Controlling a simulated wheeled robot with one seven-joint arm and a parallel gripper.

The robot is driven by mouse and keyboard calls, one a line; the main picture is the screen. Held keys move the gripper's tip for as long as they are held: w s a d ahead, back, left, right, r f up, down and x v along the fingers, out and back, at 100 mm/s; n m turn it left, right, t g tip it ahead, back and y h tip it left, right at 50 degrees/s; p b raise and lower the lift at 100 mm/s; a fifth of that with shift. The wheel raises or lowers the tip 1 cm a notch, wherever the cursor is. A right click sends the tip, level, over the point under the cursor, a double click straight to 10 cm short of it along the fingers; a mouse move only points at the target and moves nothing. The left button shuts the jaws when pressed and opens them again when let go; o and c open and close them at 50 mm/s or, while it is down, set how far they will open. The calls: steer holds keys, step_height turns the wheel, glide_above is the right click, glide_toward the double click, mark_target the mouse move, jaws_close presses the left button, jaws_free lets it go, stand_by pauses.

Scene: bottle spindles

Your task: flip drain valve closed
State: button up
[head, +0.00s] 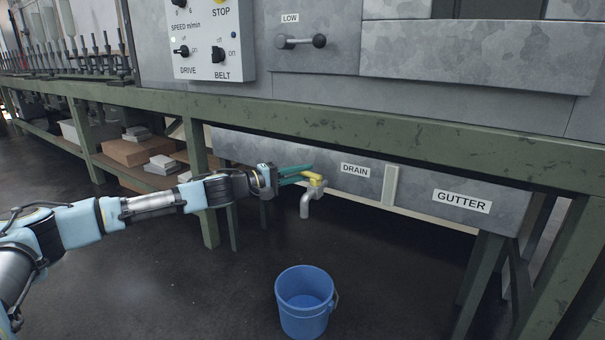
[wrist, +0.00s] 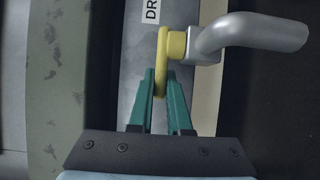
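The drain valve is a grey, downward-bent spout (head: 305,204) with a yellow handle (head: 316,180), on the grey trough just left of the DRAIN label (head: 355,170). In the wrist view the yellow handle (wrist: 161,62) runs down between the fingertips, and the grey spout (wrist: 250,33) extends to the right. My gripper (head: 306,172) reaches the handle from the left in the head view. The handle's tip shows between the fingers.
A blue bucket (head: 305,302) stands on the dark floor below the spout. A green frame beam (head: 400,140) runs above the trough. Green legs (head: 482,270) stand at the right. A GUTTER label (head: 462,201) is further right. Boxes (head: 140,150) sit on a low shelf at left.

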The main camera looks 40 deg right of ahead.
jaws_close()
steer(key=shift+s+a+n+t, duration=0.2)
steer(key=shift+n+t, duration=0.2)
steer(key=shift+t, duration=0.2)
steer(key=shift+w+a+n+t, duration=0.1)
steer(key=shift+n+t, duration=0.2)
steer(key=shift+t, duration=0.2)
steer(key=o, duration=0.6)
jaws_free()
